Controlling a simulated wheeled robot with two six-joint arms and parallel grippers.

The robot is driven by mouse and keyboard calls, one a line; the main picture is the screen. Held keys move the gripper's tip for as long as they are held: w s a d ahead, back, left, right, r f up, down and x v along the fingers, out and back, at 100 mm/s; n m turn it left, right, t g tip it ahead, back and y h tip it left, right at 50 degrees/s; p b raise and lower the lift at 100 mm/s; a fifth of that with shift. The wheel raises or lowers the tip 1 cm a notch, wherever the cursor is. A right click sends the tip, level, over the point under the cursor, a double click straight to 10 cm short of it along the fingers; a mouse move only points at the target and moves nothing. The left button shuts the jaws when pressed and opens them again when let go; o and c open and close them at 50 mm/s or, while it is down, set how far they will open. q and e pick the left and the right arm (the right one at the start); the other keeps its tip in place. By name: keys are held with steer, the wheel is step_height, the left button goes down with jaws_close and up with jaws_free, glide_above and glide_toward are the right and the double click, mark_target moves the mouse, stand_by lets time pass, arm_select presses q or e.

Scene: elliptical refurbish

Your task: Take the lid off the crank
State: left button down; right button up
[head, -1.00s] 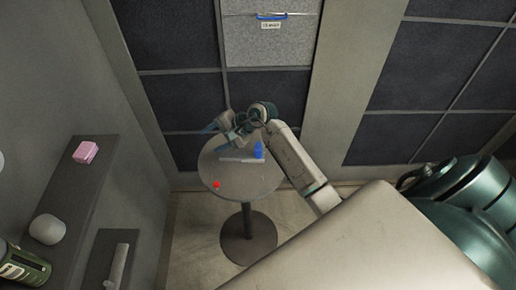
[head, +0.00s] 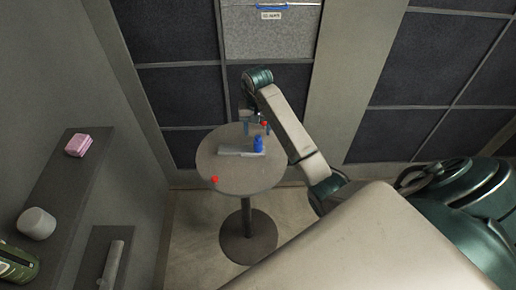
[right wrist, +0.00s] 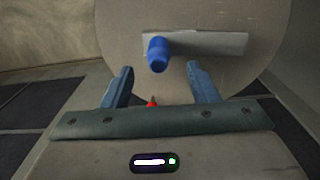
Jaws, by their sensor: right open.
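The crank (head: 233,151) lies on the round table as a flat light-grey bar, and it also shows in the right wrist view (right wrist: 212,43). A blue upright cylinder-like piece (head: 258,145) stands at its right end; it also shows in the right wrist view (right wrist: 158,54). I cannot tell for sure whether this blue piece is the lid. My right gripper (head: 257,129) is open behind the crank, its fingers apart. In the right wrist view the fingers (right wrist: 160,73) point toward the blue piece, with nothing gripped. My left gripper is not in view.
A red piece (head: 214,180) lies at the table's front left. Another red spot (head: 264,124) shows by my right fingers; its support is unclear. The round table (head: 235,180) has clear room in front. A shelf at left holds a pink block (head: 77,145) and white cup-like object (head: 36,223).

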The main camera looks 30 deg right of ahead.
mark_target(258, 137)
steer(key=shift+d+f+b, duration=0.1)
steer(key=shift+f+b, duration=2.1)
steer(key=shift+f, duration=0.9)
steer(key=shift+r, duration=0.1)
steer(key=c, duration=1)
